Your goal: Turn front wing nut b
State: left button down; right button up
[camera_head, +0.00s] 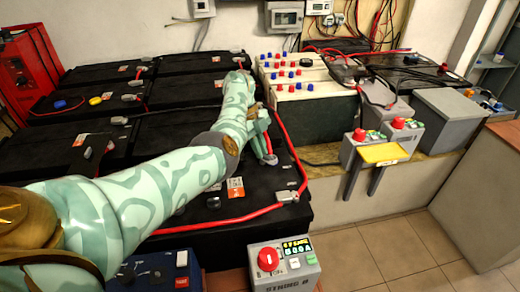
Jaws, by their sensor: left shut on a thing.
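My left arm comes in from the lower left across the black batteries. Its left gripper (268,156) points down at the top of the front black battery (250,190), near its right side. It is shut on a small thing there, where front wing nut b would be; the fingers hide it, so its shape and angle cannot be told. A grey terminal clamp (287,197) with a red cable (225,220) sits nearer, apart from the fingers. My right gripper is not in view.
A grey box with a red knob (284,262) stands in front. White-topped batteries (300,70) with red and blue caps stand behind. At right are grey boxes (443,118) and a yellow plate (384,153) on two dark brackets. Tiled floor (400,250) is clear.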

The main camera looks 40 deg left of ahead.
pick_arm(q)
jog(key=m+b, duration=0.1)
jog(key=m, duration=0.1)
jog(key=m+g, duration=0.1)
jog(key=shift+w+f+m+b, duration=0.15)
jog(key=shift+w+m+b, duration=0.05)
jog(key=shift+m+b, duration=0.2)
jog(key=shift+m+g, duration=0.4)
jog(key=shift+m+y+b, duration=0.3)
jog(key=shift+m+b, duration=0.05)
jog(key=shift+m, duration=0.05)
jog(key=shift+w+m+g+b, duration=0.1)
jog(key=shift+m+g+b, duration=0.25)
jog(key=shift+m, duration=0.35)
jog(key=shift+m+y+b, duration=0.3)
jog(key=shift+m+b, duration=0.05)
jog(key=shift+m, duration=0.35)
jog(key=shift+w+r+g, duration=0.1)
jog(key=shift+r+g, duration=0.15)
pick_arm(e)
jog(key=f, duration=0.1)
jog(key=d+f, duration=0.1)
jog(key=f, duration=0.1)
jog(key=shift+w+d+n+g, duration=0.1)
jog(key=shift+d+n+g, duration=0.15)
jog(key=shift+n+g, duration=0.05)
pick_arm(q)
jog(key=c, duration=1.5)
grip_release()
jog(key=shift+f, duration=0.1)
